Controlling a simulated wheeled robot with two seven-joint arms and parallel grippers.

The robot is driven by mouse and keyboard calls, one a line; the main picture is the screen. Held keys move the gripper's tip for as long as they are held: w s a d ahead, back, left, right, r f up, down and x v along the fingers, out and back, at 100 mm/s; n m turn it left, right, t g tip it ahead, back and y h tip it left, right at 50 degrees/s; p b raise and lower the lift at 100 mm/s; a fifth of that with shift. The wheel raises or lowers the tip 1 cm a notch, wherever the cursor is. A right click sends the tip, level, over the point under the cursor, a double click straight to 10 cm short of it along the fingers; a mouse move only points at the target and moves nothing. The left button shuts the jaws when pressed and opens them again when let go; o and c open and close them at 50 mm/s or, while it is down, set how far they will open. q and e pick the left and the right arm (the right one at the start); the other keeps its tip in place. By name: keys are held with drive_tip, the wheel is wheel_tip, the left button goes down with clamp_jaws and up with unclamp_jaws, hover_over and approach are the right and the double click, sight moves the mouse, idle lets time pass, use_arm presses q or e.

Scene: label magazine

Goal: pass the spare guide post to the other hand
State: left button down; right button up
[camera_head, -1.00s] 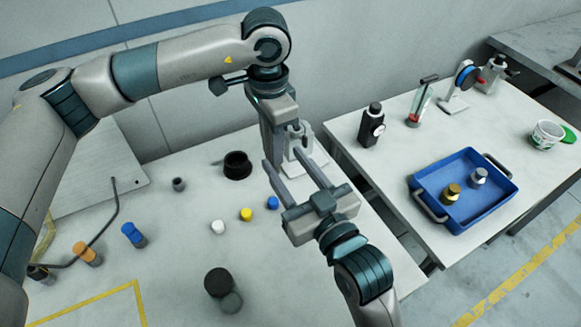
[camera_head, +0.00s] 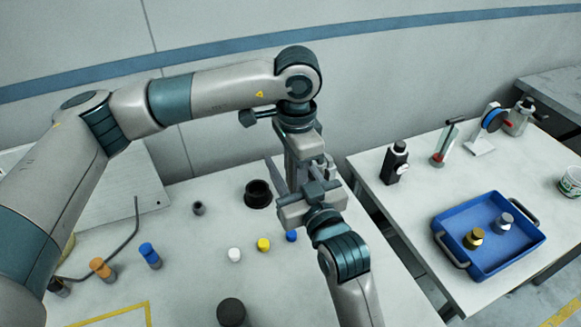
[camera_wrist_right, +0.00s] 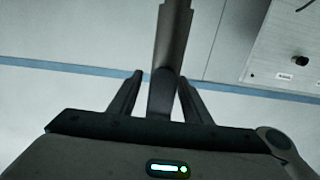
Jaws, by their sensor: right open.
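My right gripper (camera_head: 290,165) is open, raised over the back of the near table, its fingers pointing toward my left gripper (camera_head: 302,150). My left gripper points down from its arm just behind it, and its fingers are mostly hidden. In the right wrist view my right gripper (camera_wrist_right: 160,82) has a long grey-brown bar (camera_wrist_right: 174,35) between or just beyond its two fingers. I cannot tell whether this bar is the spare guide post or part of my left gripper. No gap or contact with the fingers can be judged. The guide post is not clearly identifiable in the head view.
White (camera_head: 234,254), yellow (camera_head: 263,245) and blue (camera_head: 291,236) caps lie near a black ring (camera_head: 258,193). Orange (camera_head: 102,268) and blue (camera_head: 150,256) cylinders stand at left near a bent rod (camera_head: 122,248). A blue tray (camera_head: 448,225) sits on the right table.

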clamp_jaws()
use_arm(q)
drive_tip(key=c, duration=1.4)
unclamp_jaws()
drive_tip(key=shift+c, duration=0.2)
drive_tip(key=shift+r, duration=0.15)
wheel_tip(320, 180, up, 12)
drive_tip(key=shift+f, duration=0.2)
drive_tip(key=shift+r, duration=0.1)
drive_tip(key=shift+r, duration=0.1)
